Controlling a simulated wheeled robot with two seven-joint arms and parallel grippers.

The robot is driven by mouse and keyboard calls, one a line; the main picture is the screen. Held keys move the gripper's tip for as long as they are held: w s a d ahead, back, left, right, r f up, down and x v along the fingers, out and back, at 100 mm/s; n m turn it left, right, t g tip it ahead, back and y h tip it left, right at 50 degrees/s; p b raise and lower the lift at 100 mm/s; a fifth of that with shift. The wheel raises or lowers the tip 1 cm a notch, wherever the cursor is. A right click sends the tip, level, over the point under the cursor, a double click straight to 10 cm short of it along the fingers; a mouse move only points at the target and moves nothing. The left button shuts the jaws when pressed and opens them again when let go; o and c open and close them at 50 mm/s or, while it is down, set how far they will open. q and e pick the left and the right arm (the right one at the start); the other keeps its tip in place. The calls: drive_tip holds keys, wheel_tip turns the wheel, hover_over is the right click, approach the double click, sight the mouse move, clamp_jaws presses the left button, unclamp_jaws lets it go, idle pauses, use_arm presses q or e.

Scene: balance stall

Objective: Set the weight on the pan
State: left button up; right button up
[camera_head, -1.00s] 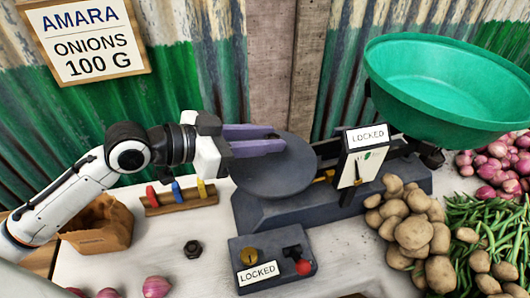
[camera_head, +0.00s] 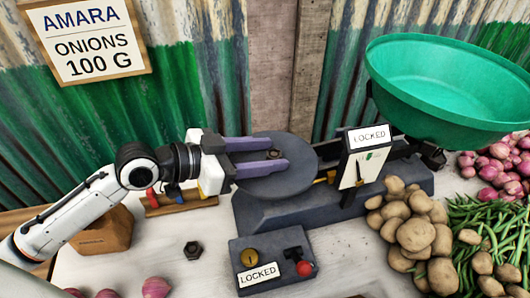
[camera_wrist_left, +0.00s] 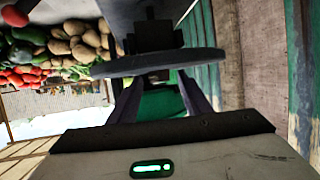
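A small dark weight (camera_head: 273,154) sits on the round dark grey pan (camera_head: 272,185) of the balance, between my left gripper's fingertips. My left gripper (camera_head: 280,154) is open, its two purple fingers spread over the pan with a gap on both sides of the weight. In the left wrist view the fingers (camera_wrist_left: 158,95) are also apart, and the pan (camera_wrist_left: 160,63) shows nearly edge-on; I cannot make out the weight there. A second dark, nut-like piece (camera_head: 193,250) lies on the white table. My right gripper is not in view.
A green bowl (camera_head: 450,90) tops the balance's right side. A control box (camera_head: 272,262) reading LOCKED stands in front. Potatoes (camera_head: 415,235), green beans (camera_head: 480,225) and onions (camera_head: 500,165) crowd the right. A wooden rack (camera_head: 180,203) and brown container (camera_head: 105,230) stand left.

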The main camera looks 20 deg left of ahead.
use_arm(q)
drive_tip(key=shift+r, duration=0.25)
drive_tip(key=v, duration=1.2)
drive_tip(key=shift+b, duration=0.3)
drive_tip(key=shift+f, duration=0.1)
drive_tip(key=shift+c, duration=0.2)
idle(0.8)
